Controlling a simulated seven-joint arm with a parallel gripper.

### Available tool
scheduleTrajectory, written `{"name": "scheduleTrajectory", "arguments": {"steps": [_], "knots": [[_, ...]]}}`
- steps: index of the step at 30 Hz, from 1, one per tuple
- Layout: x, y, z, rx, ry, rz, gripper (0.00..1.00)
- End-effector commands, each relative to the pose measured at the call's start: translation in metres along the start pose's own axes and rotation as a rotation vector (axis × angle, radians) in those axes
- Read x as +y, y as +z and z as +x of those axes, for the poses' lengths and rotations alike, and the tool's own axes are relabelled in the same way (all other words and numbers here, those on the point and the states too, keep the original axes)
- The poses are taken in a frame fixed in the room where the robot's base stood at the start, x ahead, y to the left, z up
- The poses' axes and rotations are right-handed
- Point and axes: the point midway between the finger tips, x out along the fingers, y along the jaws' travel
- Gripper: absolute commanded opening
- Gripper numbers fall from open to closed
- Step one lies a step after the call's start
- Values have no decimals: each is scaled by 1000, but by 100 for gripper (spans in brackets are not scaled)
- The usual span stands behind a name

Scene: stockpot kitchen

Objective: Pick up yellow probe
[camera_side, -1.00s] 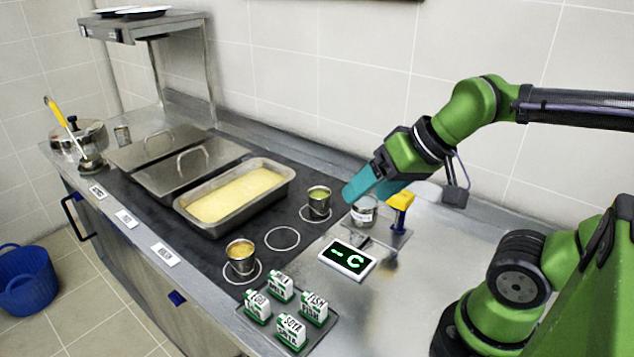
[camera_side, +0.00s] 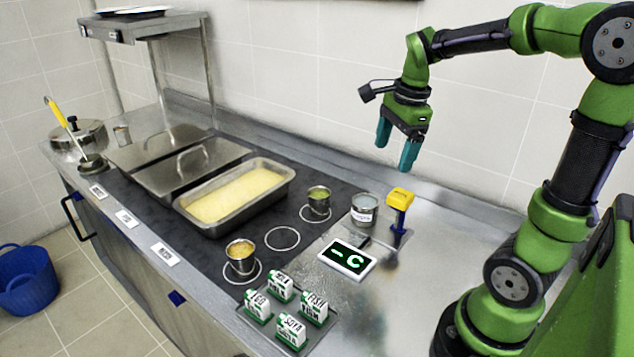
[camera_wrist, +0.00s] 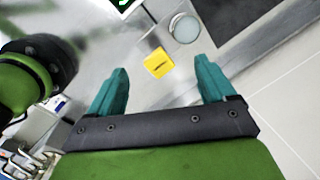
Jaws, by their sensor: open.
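The yellow probe (camera_side: 400,199) stands upright on the steel counter, with a yellow block-shaped head and a dark blue stem. My gripper (camera_side: 395,156) is above it and a little to the left in the side view, pointing down, open and empty. In the wrist view the probe's yellow top (camera_wrist: 158,63) shows beyond and between the two teal fingers (camera_wrist: 158,82), apart from both.
A metal cup (camera_side: 364,211) stands close to the left of the probe and also shows in the wrist view (camera_wrist: 185,28). A display reading "- C" (camera_side: 347,260) lies in front. Small cartons (camera_side: 290,312) stand on a tray. The wall is behind.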

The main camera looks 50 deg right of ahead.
Motion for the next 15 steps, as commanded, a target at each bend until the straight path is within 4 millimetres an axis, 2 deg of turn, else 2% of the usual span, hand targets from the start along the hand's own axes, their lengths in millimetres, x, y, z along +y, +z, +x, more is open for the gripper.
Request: {"name": "scheduleTrajectory", "arguments": {"steps": [3,6,10,15], "knots": [[-11,-24,-2,62,55,403,83],[-15,-35,-8,104,72,689,83],[-14,-38,-17,131,74,940,83],[-10,-37,-14,143,83,1075,83]]}}
